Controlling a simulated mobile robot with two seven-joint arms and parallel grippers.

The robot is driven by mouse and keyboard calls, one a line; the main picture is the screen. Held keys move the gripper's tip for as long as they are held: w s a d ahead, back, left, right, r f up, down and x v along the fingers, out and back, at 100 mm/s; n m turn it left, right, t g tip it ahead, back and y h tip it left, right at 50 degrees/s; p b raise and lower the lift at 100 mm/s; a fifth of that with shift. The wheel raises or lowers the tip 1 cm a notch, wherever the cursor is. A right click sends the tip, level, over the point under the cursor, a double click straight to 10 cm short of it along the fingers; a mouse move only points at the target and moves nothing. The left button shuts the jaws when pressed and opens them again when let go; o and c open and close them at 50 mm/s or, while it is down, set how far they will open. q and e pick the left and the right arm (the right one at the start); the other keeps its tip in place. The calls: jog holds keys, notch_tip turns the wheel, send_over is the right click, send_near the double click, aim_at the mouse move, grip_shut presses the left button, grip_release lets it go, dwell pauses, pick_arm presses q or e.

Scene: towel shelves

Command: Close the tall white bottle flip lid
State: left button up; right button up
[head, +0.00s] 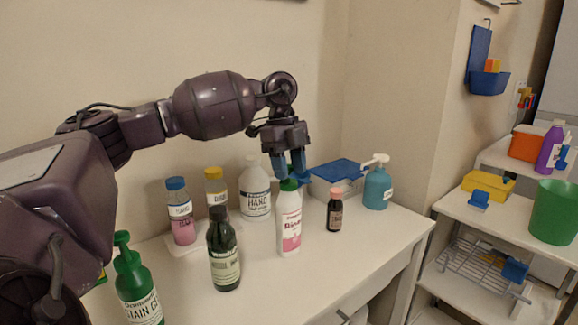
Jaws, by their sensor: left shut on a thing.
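The tall white bottle (289,222) stands upright on the white table, with a pink and white label. Its green lid (288,185) shows at the top, partly hidden by my fingers. My left gripper (290,176) points down from above, its blue fingertips at the top of the bottle. It is shut on the green lid. Whether the lid is flipped open or closed I cannot tell. My right gripper is not in view.
A dark green bottle (223,260) stands close left and a small brown bottle (334,215) close right. A white jug (255,195) and a blue-lidded container (337,172) are behind. A teal pump bottle (377,188) stands farther right. The table's front right is clear.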

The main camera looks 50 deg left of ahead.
pick_arm(q)
jog(key=shift+d+f+y+b, duration=0.15)
jog(key=shift+d+f+y, duration=0.15)
jog(key=shift+y, duration=0.7)
jog(key=shift+d+f+y+b, duration=0.15)
jog(key=shift+d+f+y, duration=0.1)
jog(key=shift+y, duration=0.75)
jog(key=o, duration=0.9)
jog(key=r, duration=0.3)
jog(key=r+p, duration=0.1)
jog(key=r, duration=0.3)
jog(key=d+r+p, duration=0.1)
jog(key=r, duration=0.2)
jog(key=shift+r, duration=0.4)
